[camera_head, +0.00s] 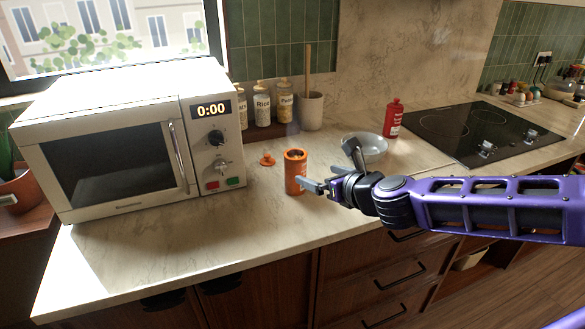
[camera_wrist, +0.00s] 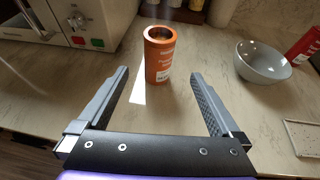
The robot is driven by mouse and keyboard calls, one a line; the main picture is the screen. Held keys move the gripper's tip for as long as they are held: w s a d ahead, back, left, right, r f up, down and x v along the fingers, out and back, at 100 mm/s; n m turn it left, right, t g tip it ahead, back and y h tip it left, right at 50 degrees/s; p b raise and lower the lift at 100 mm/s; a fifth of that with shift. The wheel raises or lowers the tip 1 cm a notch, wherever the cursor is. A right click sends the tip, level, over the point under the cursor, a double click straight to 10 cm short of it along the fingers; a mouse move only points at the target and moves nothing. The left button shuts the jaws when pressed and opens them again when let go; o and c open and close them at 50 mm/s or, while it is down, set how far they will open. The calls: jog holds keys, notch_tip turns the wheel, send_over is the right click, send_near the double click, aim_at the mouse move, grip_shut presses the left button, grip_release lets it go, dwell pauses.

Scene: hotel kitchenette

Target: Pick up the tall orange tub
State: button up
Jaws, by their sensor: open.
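The tall orange tub (camera_head: 295,171) stands upright and uncapped on the marble counter, to the right of the microwave. My gripper (camera_head: 316,187) is beside it on its right, jaws apart, with nothing between them. In the wrist view the tub (camera_wrist: 160,55) stands ahead of the two spread fingers (camera_wrist: 159,98), roughly centred between their lines and beyond the tips. In the head view a fingertip comes close to the tub's right side; I cannot tell whether it touches.
A white microwave (camera_head: 120,150) stands left. A small orange lid (camera_head: 267,160) lies behind the tub. A grey bowl (camera_head: 372,148) and red bottle (camera_head: 393,118) stand right. Jars (camera_head: 262,108) and a utensil crock (camera_head: 311,111) line the wall. The counter in front of the tub is clear.

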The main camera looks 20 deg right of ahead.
aim_at(300, 170)
jog(key=x, duration=1)
jog(key=shift+w+a+f+b, duration=0.15)
jog(key=shift+a+f+b, duration=0.05)
jog(key=shift+f+b, duration=0.1)
jog(key=shift+b+x, duration=0.4)
jog(key=shift+x, duration=2.6)
